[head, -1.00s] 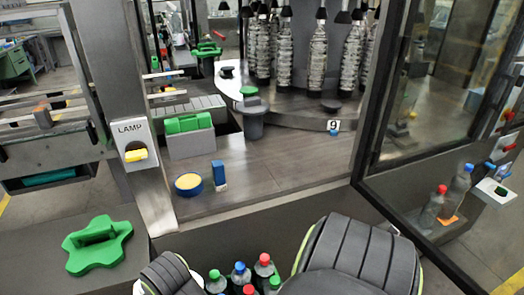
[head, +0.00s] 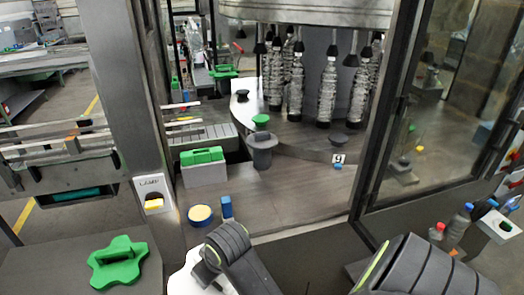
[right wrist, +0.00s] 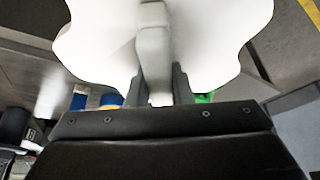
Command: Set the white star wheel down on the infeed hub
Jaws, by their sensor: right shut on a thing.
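The white star wheel (right wrist: 95,35) fills the top of the right wrist view. My right gripper (right wrist: 160,88) is shut on its upright grip. In the head view the wheel (head: 190,272) shows only partly at the bottom, mostly hidden behind my dark right arm. It is held in front of the machine deck, apart from the hub. A dark grey flanged post (head: 262,150), which looks like the infeed hub, stands on the deck with a green knob (head: 260,120) just behind it. My left gripper is not in view.
A green star wheel (head: 118,263) lies on the left bench. A lamp switch post is left, an open glass door right.

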